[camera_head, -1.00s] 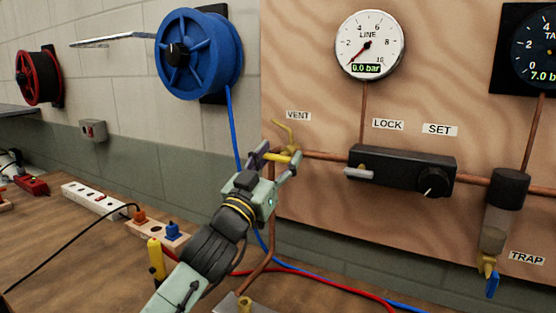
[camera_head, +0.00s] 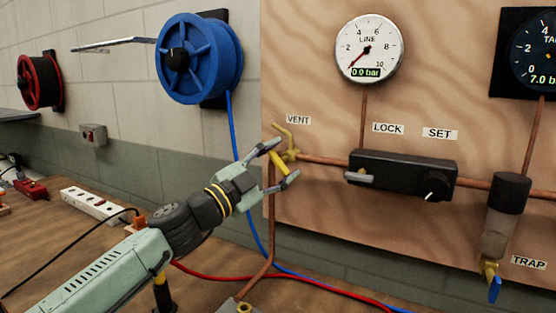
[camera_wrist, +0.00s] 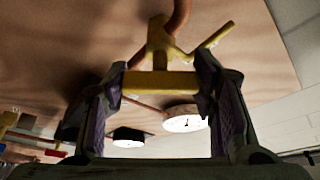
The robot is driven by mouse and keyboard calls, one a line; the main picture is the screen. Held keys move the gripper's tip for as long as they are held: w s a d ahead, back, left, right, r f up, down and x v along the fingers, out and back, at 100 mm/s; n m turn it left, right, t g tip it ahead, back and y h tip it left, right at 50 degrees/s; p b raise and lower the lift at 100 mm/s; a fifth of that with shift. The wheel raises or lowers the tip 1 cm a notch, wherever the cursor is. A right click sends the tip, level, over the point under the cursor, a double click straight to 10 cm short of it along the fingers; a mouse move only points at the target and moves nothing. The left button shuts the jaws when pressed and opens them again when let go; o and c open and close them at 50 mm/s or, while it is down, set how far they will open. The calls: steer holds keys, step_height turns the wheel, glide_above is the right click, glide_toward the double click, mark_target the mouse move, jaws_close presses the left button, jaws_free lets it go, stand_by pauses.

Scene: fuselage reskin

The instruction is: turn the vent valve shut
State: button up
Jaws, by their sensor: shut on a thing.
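The vent valve's yellow handle (camera_head: 278,164) is a short bar beside the copper pipe, below the VENT label (camera_head: 298,120). In the head view it slants steeply. A bent yellow spout (camera_head: 283,132) rises behind it. My gripper (camera_head: 284,160) is shut on the handle, one finger at each end of the bar. In the wrist view the handle (camera_wrist: 160,82) spans crosswise between the two fingers, with the yellow valve body (camera_wrist: 158,45) beyond it. The line gauge (camera_head: 369,48) reads 0.0 bar.
A black regulator block (camera_head: 400,173) with LOCK lever and SET knob is to the right. Further right hangs the trap (camera_head: 500,225) with a blue lever. A blue hose reel (camera_head: 195,58) is on the wall. Red and blue hoses cross the bench below my arm.

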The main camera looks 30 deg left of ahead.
steer(key=m+g, duration=0.1)
steer(key=m, duration=0.1)
steer(key=m+g+h, duration=0.1)
steer(key=m, duration=0.2)
steer(key=shift+m+g, duration=0.6)
steer(key=shift+m, duration=1.2)
steer(key=o, duration=1.2)
steer(key=shift+c, duration=0.2)
